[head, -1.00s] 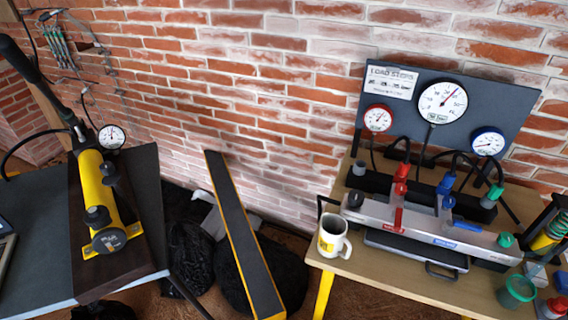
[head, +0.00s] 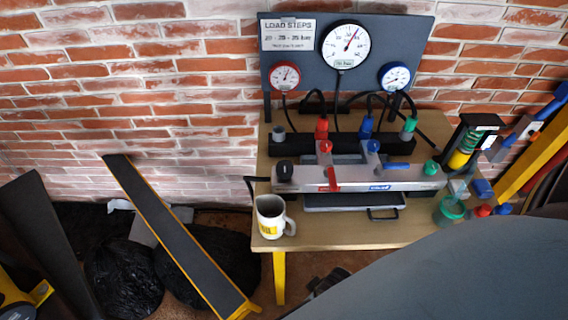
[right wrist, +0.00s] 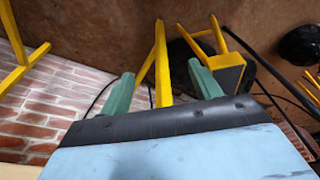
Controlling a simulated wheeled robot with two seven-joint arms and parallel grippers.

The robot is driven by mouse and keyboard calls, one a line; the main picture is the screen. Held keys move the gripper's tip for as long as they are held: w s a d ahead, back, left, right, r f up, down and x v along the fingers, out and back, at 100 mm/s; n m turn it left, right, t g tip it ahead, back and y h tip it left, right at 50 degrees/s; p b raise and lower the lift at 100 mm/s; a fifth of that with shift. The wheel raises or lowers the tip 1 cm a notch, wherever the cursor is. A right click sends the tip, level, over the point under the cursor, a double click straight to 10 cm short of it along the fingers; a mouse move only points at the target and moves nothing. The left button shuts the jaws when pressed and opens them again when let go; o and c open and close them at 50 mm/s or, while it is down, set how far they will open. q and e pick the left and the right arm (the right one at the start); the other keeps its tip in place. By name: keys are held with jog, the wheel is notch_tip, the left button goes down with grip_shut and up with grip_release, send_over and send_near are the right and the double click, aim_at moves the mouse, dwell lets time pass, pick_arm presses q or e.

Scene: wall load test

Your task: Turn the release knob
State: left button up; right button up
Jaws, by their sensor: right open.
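No knob here is labelled release, so I cannot tell which one it is. In the head view a yellow and black pump (head: 12,300) is cut off at the lower left, and its knobs are out of frame. On the wooden table a metal manifold bar (head: 350,183) carries a black knob (head: 284,171) at its left end and a green knob (head: 431,167) at its right end. Red and blue levers sit between them. My right gripper (right wrist: 162,88) shows in the right wrist view with two green fingers apart and nothing between them. My left gripper is not in view.
A gauge board (head: 345,55) stands behind the manifold against the brick wall. A mug (head: 270,217) stands at the table's (head: 335,233) left front corner. A long dark plank (head: 180,235) with yellow edges leans left of the table by black bags (head: 120,275). Yellow legs (right wrist: 162,65) show below my right gripper.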

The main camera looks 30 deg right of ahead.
jog(key=w+r+t, duration=0.2)
jog(key=w+r, duration=0.3)
jog(key=r, duration=0.4)
jog(key=w+r+t, duration=0.3)
jog(key=w+r, duration=0.2)
jog(key=r, duration=0.4)
jog(key=w+r+t+h, duration=0.1)
jog(key=w+r+t, duration=0.2)
jog(key=w+r, duration=0.3)
notch_tip(320, 180, up, 4)
jog(key=shift+r, duration=0.1)
jog(key=w+a+r+n+t+y, duration=0.5)
jog(key=r, duration=0.5)
jog(key=w+a+r+n+t+y, duration=0.4)
jog(key=w+a+r+n, duration=0.1)
jog(key=r, duration=0.4)
jog(key=s+a+r+n+g+y, duration=0.25)
jog(key=a+n+g+y, duration=0.75)
jog(key=n, duration=0.5)
jog(key=n+g+h, duration=0.4)
jog(key=g+h, duration=0.5)
jog(key=h, duration=0.9)
send_over(285, 165)
notch_tip(285, 165, down, 14)
notch_tip(285, 165, down, 12)
jog(key=shift+f+b, duration=0.25)
jog(key=shift+b, duration=0.25)
